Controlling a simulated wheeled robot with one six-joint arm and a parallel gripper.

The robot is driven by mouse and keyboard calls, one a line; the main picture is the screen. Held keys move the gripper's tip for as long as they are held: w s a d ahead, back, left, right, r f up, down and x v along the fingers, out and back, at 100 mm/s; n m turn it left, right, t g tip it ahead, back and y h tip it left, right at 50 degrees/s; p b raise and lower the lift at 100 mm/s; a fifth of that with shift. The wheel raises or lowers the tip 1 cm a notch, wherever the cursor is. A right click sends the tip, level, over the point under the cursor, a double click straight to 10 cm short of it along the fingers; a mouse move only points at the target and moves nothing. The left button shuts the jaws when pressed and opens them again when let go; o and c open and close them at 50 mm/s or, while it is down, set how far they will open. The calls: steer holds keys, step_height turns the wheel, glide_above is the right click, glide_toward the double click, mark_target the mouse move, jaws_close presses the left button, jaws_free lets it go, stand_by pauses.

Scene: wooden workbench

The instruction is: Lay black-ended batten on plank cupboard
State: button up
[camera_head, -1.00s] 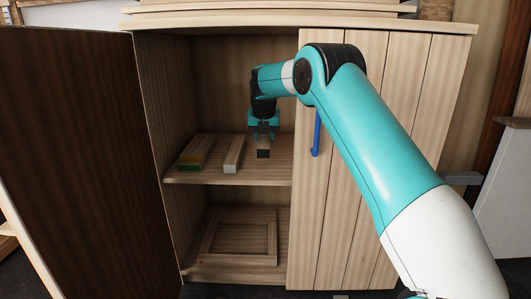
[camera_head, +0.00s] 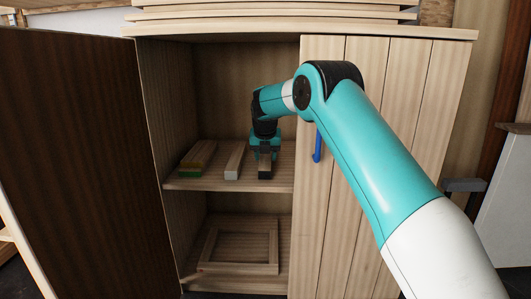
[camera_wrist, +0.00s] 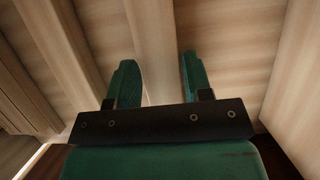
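The black-ended batten (camera_head: 265,173) lies on the middle shelf inside the plank cupboard (camera_head: 450,32), its dark end facing out. My gripper (camera_head: 264,158) is lowered over it, pointing down. In the wrist view, my green fingers (camera_wrist: 158,72) stand on either side of a pale batten (camera_wrist: 152,35). A narrow gap shows beside the right finger, so the gripper looks open around the batten. The batten rests on the shelf. Its far part is hidden behind my gripper in the head view.
The left door (camera_head: 80,160) stands open; the right door (camera_head: 365,230), with a blue handle (camera_head: 317,147), is shut. A wooden frame (camera_head: 275,243) lies below.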

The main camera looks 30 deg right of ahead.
steer(key=shift+o, duration=1.3)
